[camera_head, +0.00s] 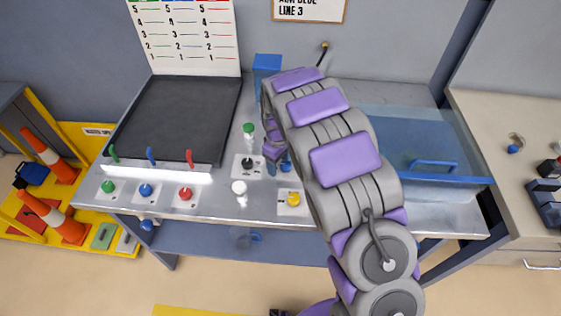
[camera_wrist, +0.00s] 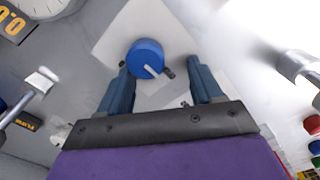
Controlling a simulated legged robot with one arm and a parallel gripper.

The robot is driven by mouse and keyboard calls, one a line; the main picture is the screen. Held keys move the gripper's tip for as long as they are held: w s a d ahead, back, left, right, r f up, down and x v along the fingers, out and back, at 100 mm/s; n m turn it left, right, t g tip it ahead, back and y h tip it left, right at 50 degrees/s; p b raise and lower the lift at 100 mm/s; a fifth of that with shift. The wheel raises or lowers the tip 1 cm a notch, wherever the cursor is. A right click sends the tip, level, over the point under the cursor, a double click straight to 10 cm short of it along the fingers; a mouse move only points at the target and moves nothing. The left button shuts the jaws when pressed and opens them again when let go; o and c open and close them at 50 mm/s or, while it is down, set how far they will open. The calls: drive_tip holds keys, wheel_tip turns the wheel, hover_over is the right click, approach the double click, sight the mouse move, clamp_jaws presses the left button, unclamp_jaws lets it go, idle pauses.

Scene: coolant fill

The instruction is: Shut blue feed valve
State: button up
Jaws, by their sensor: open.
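A round blue knob (camera_wrist: 145,57) with a pale pointer bar sits on a white plate (camera_wrist: 165,25) in the wrist view. My gripper (camera_wrist: 160,68) is open, with dark blue fingers on either side of the plate's near part. The left fingertip is close to the knob's lower left edge; I cannot tell if it touches. The right finger is clear of the knob. In the head view my gripper (camera_head: 275,156) points down at the bench, and a small blue part (camera_head: 286,166) shows beside it, partly hidden by my arm. Another blue knob (camera_head: 146,190) sits at the bench's front left.
Green (camera_head: 108,187), red (camera_head: 185,194) and yellow (camera_head: 293,199) knobs line the bench front. A dark tray (camera_head: 178,118) with coloured levers stands left, and a clear blue-tinted tank (camera_head: 430,160) right. In the wrist view, metal fittings (camera_wrist: 300,68) flank the plate.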

sight(290, 164)
drive_tip(key=shift+c, duration=0.6)
drive_tip(key=d, duration=0.3)
drive_tip(key=shift+d+r, duration=0.25)
drive_tip(key=shift+r, duration=0.05)
drive_tip(key=c, duration=0.6)
drive_tip(key=shift+s+a, duration=0.1)
drive_tip(key=shift+a, duration=0.4)
drive_tip(key=c, duration=0.3)
drive_tip(key=shift+a+f, duration=0.1)
drive_tip(key=shift+a, duration=0.35)
drive_tip(key=shift+c, duration=0.2)
drive_tip(key=shift+d, duration=0.1)
